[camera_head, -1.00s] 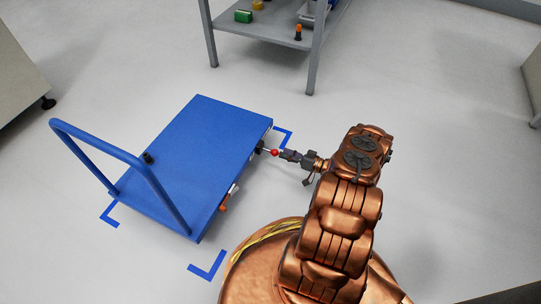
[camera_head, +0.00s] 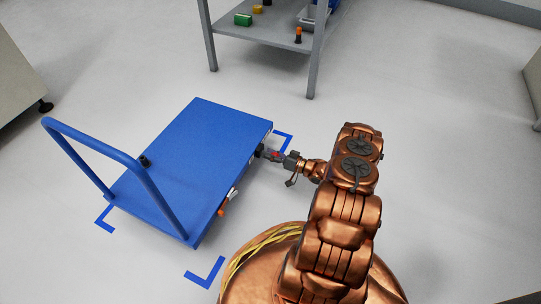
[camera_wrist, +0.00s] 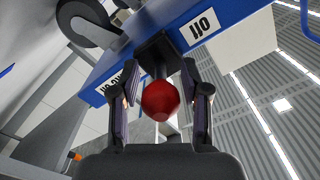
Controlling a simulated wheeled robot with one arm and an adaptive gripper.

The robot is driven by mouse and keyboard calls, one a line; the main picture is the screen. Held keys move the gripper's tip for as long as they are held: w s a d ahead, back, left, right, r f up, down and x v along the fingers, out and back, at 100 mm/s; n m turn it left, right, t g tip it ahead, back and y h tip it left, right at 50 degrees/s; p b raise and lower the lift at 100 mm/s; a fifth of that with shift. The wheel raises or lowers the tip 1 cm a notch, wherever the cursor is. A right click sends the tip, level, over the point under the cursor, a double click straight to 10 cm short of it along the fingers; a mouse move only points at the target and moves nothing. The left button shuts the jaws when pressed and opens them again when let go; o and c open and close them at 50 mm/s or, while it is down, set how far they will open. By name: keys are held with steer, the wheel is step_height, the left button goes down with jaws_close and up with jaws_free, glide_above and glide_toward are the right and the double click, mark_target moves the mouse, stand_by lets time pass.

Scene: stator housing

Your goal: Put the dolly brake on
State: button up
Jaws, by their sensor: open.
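The blue dolly (camera_head: 195,160) stands on the floor with its push handle (camera_head: 110,155) at the left. A red ball knob (camera_wrist: 160,100) on a dark lever sticks out from the dolly's side, by a black bracket below an "I/O" label (camera_wrist: 197,28). My gripper (camera_head: 272,154) is at the dolly's right side. In the wrist view my gripper (camera_wrist: 163,88) is open, with one finger on each side of the knob. I cannot tell whether either finger touches it. A dark wheel (camera_wrist: 88,22) shows at the upper left there.
Blue corner marks (camera_head: 207,271) lie on the floor around the dolly. An orange-tipped item (camera_head: 222,211) is at the dolly's near right edge. A grey shelf table (camera_head: 270,32) with small parts stands behind. The floor between is clear.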

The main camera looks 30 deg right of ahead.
steer(key=shift+c, duration=0.2)
jaws_close()
steer(key=shift+d, duration=0.1)
